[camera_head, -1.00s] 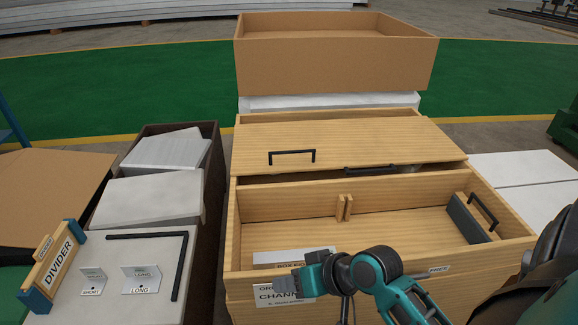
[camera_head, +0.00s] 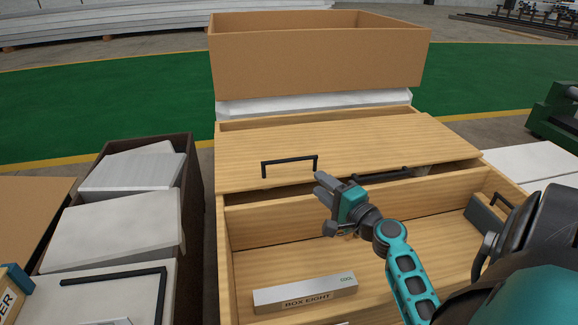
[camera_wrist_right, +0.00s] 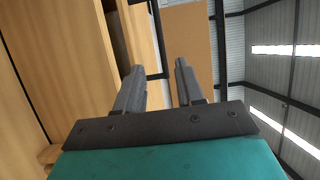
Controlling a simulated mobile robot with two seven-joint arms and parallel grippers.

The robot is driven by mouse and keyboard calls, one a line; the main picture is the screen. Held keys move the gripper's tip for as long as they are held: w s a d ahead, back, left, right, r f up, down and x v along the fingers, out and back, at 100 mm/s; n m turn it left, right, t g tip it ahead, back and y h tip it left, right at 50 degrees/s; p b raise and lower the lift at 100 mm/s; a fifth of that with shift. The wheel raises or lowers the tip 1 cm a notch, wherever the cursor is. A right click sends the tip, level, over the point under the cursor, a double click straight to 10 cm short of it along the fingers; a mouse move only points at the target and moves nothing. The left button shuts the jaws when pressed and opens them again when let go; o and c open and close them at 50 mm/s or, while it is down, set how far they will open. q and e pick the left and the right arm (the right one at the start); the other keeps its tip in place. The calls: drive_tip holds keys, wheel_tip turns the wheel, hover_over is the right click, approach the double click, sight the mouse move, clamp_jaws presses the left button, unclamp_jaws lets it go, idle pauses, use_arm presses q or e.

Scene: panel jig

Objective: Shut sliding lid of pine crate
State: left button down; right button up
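The pine crate (camera_head: 223,262) stands in front of me. Its sliding lid (camera_head: 400,140) covers the back part; the front part is open. The lid carries a black bar handle (camera_head: 290,160) near its front edge. My right gripper (camera_head: 320,184) is open and empty, its fingertips close to the right end of this handle; whether they touch it I cannot tell. In the right wrist view the two fingers (camera_wrist_right: 158,74) stand apart, with the dark handle (camera_wrist_right: 155,35) beyond them. My left gripper is not in view.
A cardboard box (camera_head: 320,55) stands behind the lid. A dark bin (camera_head: 194,190) with pale blocks stands left.

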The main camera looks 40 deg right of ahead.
sight(293, 177)
drive_tip(key=w, duration=0.4)
drive_tip(key=w+d, duration=0.1)
drive_tip(key=w, duration=0.7)
drive_tip(key=shift+d, duration=0.15)
clamp_jaws()
idle(1.0)
